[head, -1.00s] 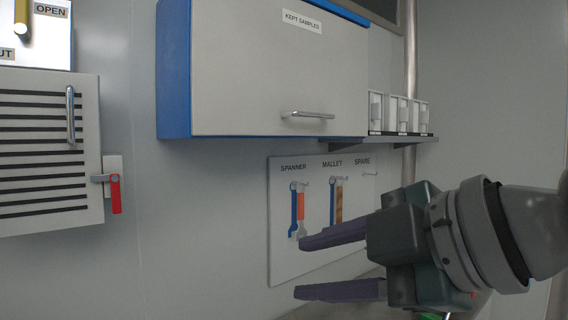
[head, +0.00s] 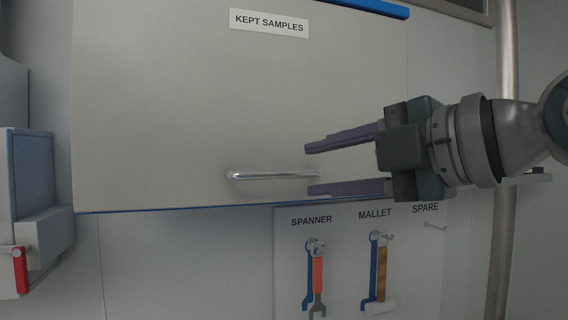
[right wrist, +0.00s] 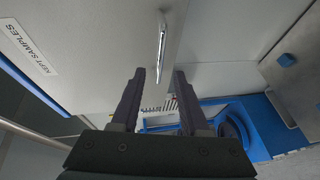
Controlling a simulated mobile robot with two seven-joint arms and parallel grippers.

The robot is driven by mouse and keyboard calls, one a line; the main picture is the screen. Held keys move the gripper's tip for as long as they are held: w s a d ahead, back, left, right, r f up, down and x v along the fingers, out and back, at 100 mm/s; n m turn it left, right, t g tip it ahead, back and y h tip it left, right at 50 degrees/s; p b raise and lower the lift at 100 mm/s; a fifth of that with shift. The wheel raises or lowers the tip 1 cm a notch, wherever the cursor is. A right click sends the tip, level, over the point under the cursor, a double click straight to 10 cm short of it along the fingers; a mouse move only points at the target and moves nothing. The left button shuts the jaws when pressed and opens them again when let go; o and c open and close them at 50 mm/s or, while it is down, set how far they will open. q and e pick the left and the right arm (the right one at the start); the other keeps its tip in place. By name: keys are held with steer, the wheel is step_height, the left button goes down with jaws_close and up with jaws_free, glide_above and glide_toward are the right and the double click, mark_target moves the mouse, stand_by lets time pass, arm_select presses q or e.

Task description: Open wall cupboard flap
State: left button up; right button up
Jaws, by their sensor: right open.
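The wall cupboard's flap (head: 170,110) is pale grey, labelled "KEPT SAMPLES", and looks closed. Its horizontal silver bar handle (head: 270,176) sits near the lower edge. My right gripper (head: 308,169) is open at the handle's right end, one finger above the bar and one below in the head view. In the right wrist view the handle (right wrist: 161,45) runs to between the tips of the open right gripper (right wrist: 159,72), with gaps at both sides. I cannot tell whether either finger touches it. My left gripper is not in view.
Below the cupboard a tool board carries a spanner (head: 317,275) and a mallet (head: 381,270). A grey box with a red lever (head: 20,270) is at the left. A vertical pipe (head: 506,70) stands at the right, behind my right arm.

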mark_target(284, 174)
steer(key=p+x, duration=0.1)
steer(key=x, duration=0.2)
steer(key=p+x, duration=0.2)
steer(key=x, duration=0.1)
steer(key=shift+w+a+r, duration=0.15)
steer(key=shift+a, duration=0.1)
steer(key=shift+p+x, duration=0.35)
steer(key=shift+x, duration=0.45)
steer(key=shift+c, duration=0.4)
steer(key=shift+d, duration=0.1)
steer(key=c, duration=0.4)
jaws_close()
